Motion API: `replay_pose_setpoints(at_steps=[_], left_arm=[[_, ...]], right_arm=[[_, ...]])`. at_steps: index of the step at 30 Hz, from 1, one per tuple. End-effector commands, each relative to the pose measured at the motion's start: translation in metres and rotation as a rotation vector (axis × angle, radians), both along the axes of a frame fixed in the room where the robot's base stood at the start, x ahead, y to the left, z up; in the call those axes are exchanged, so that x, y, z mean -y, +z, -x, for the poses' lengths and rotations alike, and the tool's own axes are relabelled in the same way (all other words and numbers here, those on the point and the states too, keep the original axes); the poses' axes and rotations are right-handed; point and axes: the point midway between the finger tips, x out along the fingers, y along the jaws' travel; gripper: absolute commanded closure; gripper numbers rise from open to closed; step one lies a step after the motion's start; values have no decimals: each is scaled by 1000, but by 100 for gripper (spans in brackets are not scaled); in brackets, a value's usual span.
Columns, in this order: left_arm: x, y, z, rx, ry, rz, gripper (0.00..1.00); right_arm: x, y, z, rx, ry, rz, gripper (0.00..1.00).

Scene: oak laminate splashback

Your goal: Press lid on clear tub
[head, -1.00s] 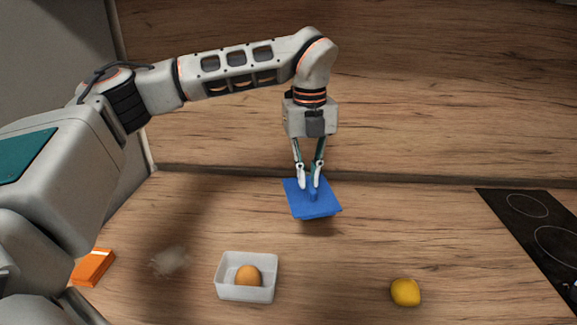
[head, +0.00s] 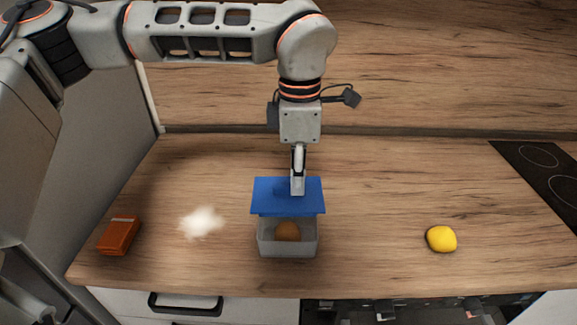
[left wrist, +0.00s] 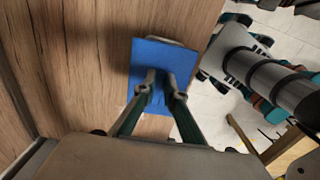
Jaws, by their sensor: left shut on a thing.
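The blue lid (head: 270,204) hangs from my left gripper (head: 298,190), which is shut on the lid's raised handle. In the left wrist view the lid (left wrist: 152,58) lies across both fingertips (left wrist: 160,90). The clear tub (head: 288,250) stands on the counter with an orange-brown round item (head: 288,231) inside. The lid is above and behind the tub in the head view, overlapping its back rim in the picture. I cannot tell whether they touch. In the left wrist view a bit of the tub shows past the lid's edge. My right gripper is not in view.
An orange-red box (head: 119,236) and a white fuzzy patch (head: 201,222) lie left of the tub. A yellow lemon-like fruit (head: 441,239) lies to the right. A black hob (head: 545,165) is at far right. The counter's front edge runs close before the tub.

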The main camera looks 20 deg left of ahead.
Motion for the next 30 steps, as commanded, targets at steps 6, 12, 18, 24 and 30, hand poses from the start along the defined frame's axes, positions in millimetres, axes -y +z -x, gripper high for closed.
replay_pose_setpoints(at_steps=[6, 12, 18, 24, 30], left_arm=[[2, -1, 2, -2, -35, 0, 100], [2, -1, 2, -1, -32, -1, 100], [2, -2, 2, -2, -32, 0, 100], [2, -17, 2, -3, -31, 0, 100], [2, -35, 2, -3, -30, 0, 100]], right_arm=[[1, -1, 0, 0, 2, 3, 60], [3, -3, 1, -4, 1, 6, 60], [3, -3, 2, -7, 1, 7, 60], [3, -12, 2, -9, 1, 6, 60], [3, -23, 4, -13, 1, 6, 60]])
